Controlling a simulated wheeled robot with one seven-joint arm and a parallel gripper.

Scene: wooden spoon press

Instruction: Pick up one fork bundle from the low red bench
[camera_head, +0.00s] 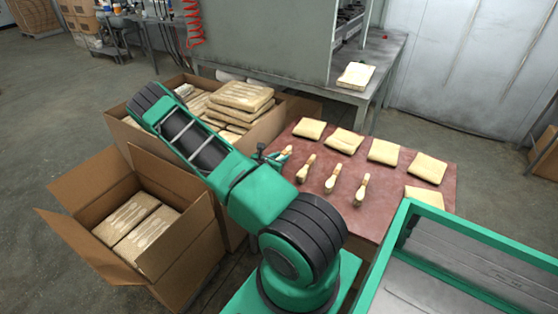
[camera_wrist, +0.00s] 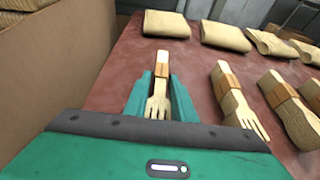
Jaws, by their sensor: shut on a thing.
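The low red bench (camera_head: 315,207) bears fork bundles and wrapped packs. My gripper (camera_head: 272,158) is at the bench's left side, shut on the leftmost fork bundle (camera_head: 286,152). In the wrist view the gripper's green fingers (camera_wrist: 161,95) stand on either side of this bundle (camera_wrist: 160,72), which has a tan band and its tines towards me. I cannot tell whether it still touches the bench. More bundles lie to the right: one with a band (camera_wrist: 238,97) beside it, and another (camera_wrist: 288,105) farther right. In the head view they are a near one (camera_head: 306,167) and others (camera_head: 332,178).
Pale packs (camera_head: 344,140) lie along the bench's far side. An open carton (camera_head: 150,225) with packs stands at the left, and a larger box (camera_head: 240,125) of packs behind my arm. A green-framed structure (camera_head: 450,235) stands at the bench's front right.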

